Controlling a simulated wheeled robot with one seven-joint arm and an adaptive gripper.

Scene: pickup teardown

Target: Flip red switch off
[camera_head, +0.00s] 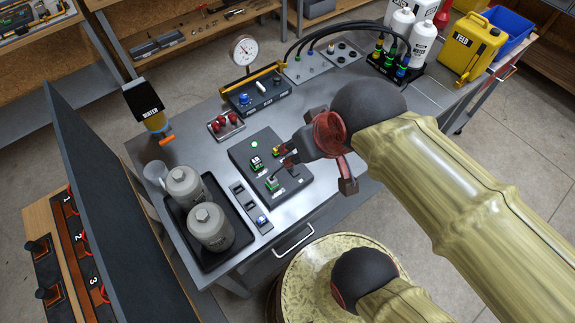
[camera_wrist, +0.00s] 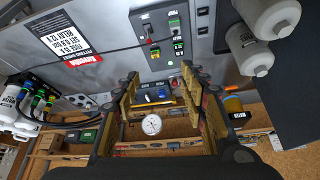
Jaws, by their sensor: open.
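A dark switch panel (camera_head: 243,156) lies on the grey workbench, with a green light (camera_head: 254,144) and several small switches in green and yellow housings. The panel also shows in the wrist view (camera_wrist: 163,30), where a small red part (camera_wrist: 145,15) sits on it; this looks like the red switch, but its position is too small to tell. My gripper (camera_head: 292,158) is over the panel's right side in the head view and hides part of it. In the wrist view my gripper (camera_wrist: 160,80) has its fingers spread, with nothing between them; the panel appears beyond the tips. I cannot tell any contact.
Two grey canisters (camera_head: 209,228) stand in a black tray on the left. Red parts (camera_head: 226,123) sit on a small plate behind the panel. A gauge (camera_head: 244,50) and a blue-knobbed box (camera_head: 257,97) stand farther back. Hoses, white bottles (camera_head: 421,42) and a yellow can (camera_head: 473,45) are at back right.

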